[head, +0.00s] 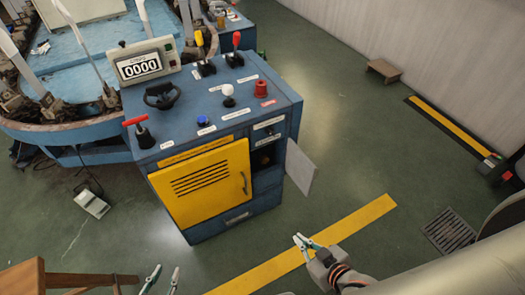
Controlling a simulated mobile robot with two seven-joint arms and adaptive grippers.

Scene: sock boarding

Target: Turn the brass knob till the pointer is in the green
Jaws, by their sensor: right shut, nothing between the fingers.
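A blue control cabinet (225,118) stands left of centre in the head view. A small pale door (300,168) hangs open at its right front corner, beside a dark recess (264,157). A small rounded shape shows dimly in the recess; I cannot tell whether it is the brass knob. I cannot make out a pointer or a green zone. My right gripper (303,239) is shut and empty, in front of and below the open door, apart from the cabinet. My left gripper (167,268) is open and empty at the bottom edge, in front of the yellow door.
The cabinet top carries a counter reading 0000 (140,65), a black handwheel (162,96), levers and buttons. A yellow louvred door (205,182) is closed. A wooden stool (45,280) stands at lower left. Green floor with a yellow stripe (350,222) is open to the right.

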